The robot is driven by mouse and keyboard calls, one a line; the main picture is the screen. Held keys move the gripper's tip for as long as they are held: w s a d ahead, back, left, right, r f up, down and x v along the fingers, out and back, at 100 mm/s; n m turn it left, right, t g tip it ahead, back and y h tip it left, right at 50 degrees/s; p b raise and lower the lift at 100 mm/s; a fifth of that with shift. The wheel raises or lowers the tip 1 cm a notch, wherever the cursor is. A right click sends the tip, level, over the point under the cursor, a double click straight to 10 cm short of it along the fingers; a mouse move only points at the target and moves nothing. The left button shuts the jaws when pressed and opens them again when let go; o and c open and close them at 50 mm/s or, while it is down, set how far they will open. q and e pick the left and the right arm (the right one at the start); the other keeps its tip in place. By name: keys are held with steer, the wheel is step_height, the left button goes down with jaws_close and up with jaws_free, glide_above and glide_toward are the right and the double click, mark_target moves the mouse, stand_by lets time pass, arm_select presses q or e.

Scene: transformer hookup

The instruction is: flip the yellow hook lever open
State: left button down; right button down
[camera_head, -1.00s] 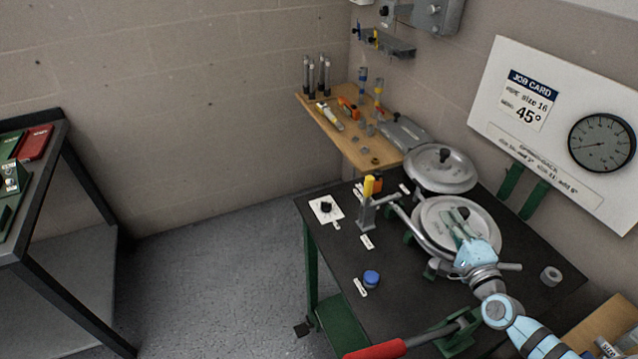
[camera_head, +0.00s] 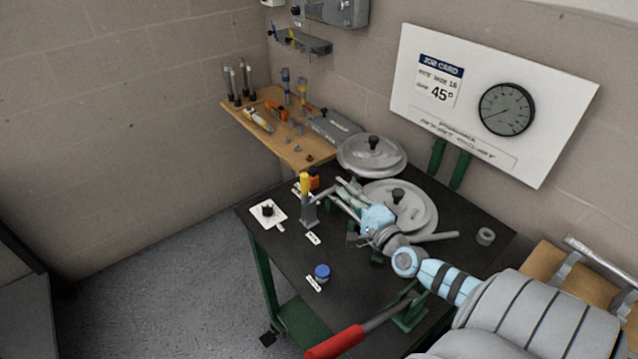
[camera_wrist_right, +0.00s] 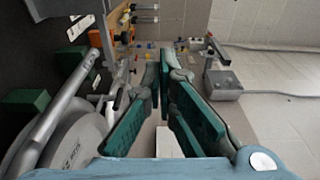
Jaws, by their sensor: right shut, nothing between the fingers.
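The yellow hook lever (camera_head: 305,184) stands upright on a grey post (camera_head: 309,211) near the left rear of the black-topped bench (camera_head: 265,240). My right gripper (camera_head: 345,190) is a short way to the right of the post, fingers pointing to the back left. It is shut with nothing held. In the right wrist view its green-padded fingers (camera_wrist_right: 168,75) reach forward past the round plates, and I cannot make out the yellow lever clearly there. Whether the fingertips touch the lever's mechanism cannot be told; in the head view they look apart from the yellow part. My left gripper is not in view.
Two round metal plates (camera_head: 372,153) with black knobs lie right of the post. A blue knob (camera_head: 322,272) and a red-handled lever (camera_head: 335,342) are at the front. A wooden shelf (camera_head: 300,156) with tools stands behind. A grey ring (camera_head: 485,236) lies at right.

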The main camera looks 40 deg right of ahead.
mark_target(305, 183)
steer(key=w+d+b, duration=0.1)
steer(key=w+b, duration=0.2)
steer(key=w, duration=0.6)
steer(key=a+p, duration=0.1)
steer(key=a, duration=0.1)
steer(key=s+a+p, duration=0.1)
steer(key=p, duration=0.1)
steer(key=shift+s+a, duration=0.1)
steer(key=shift+a, duration=0.25)
